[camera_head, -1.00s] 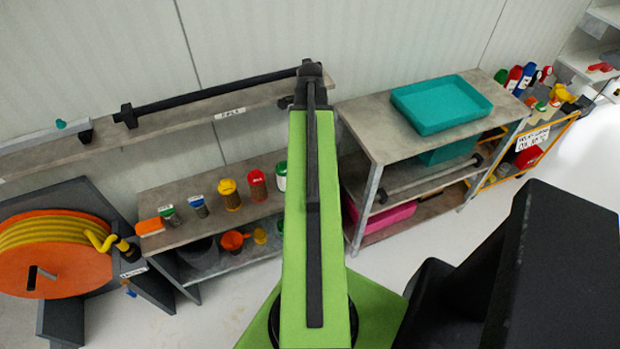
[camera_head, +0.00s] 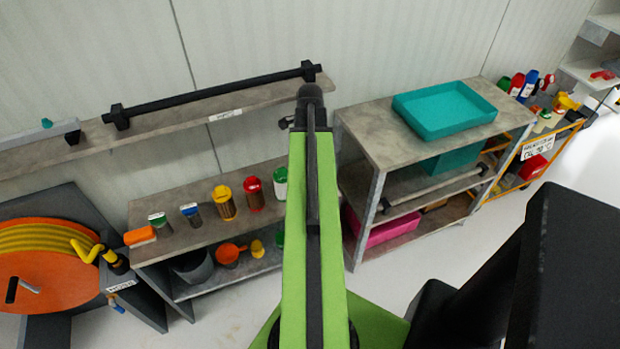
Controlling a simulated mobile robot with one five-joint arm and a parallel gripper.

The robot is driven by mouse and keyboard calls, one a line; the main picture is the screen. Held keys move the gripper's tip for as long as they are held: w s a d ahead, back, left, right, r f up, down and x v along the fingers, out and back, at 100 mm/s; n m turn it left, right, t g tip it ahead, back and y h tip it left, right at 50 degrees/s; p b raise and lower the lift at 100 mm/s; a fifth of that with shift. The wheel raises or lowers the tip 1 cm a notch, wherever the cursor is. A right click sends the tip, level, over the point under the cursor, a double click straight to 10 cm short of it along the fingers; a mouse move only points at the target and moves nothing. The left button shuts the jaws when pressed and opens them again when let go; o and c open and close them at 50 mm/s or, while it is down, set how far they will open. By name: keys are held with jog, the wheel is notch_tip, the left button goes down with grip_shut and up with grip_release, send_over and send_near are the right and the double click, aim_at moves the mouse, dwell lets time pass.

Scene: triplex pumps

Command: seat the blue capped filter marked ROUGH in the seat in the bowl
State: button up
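A small filter with a blue cap (camera_head: 191,214) stands on the top board of the low shelf, between a green-capped one (camera_head: 160,222) and a larger yellow-capped one (camera_head: 223,202). Its marking is too small to read. My green arm reaches up the middle of the picture toward the wall. A small dark part that looks like my gripper (camera_head: 288,123) shows just left of the arm's far end. Its fingers are mostly hidden behind the arm, so its opening cannot be told. I cannot make out a bowl with a seat.
Red-capped (camera_head: 253,193) and green-capped (camera_head: 280,184) jars stand farther right on the low shelf (camera_head: 180,244). A wall ledge (camera_head: 170,138) with a black bar runs above. A rack with a teal tray (camera_head: 444,108) stands right.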

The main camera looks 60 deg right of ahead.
grip_shut()
dwell(1.1)
